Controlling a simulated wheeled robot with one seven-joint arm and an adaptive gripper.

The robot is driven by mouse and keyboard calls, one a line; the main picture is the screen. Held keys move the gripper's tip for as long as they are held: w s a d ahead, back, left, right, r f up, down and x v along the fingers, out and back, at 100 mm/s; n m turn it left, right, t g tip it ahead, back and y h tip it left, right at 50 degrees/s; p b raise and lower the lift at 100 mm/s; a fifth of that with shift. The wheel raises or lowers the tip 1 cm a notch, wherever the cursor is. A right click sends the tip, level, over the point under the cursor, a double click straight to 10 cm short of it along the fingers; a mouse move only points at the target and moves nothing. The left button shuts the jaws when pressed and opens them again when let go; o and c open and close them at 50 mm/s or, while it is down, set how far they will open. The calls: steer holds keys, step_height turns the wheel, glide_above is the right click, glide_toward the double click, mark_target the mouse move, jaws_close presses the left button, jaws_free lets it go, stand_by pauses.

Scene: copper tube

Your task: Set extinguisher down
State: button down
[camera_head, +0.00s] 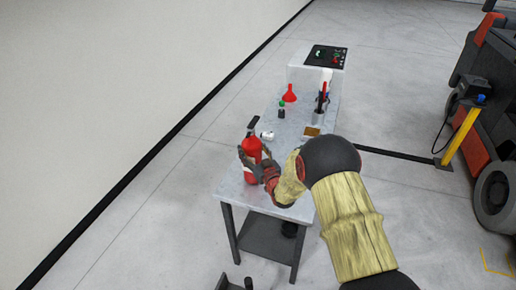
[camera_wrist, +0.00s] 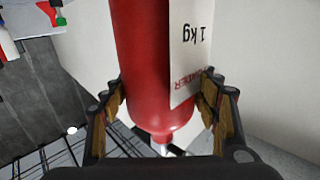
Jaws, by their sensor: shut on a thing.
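A red fire extinguisher (camera_head: 252,152) with a black handle stands out at the near end of the grey worktable (camera_head: 233,187) in the head view. My gripper (camera_head: 258,168) is around it and shut on its body. In the wrist view the red extinguisher (camera_wrist: 150,65) with a white "1 kg" label sits between the two padded fingers of my gripper (camera_wrist: 168,112). It looks upside down in that view. I cannot tell whether its base touches the tabletop, as my gripper and arm cover part of it.
On the table are a red funnel (camera_head: 289,94), a small dark bottle with a green top (camera_head: 281,110), a white item (camera_head: 266,135), a tool holder (camera_head: 320,108) and a brown block (camera_head: 312,131). A white wall is left. A vehicle (camera_head: 490,130) stands right.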

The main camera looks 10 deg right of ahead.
steer(key=c, duration=0.6)
jaws_free()
steer(key=shift+f, duration=0.1)
steer(key=shift+o, duration=0.2)
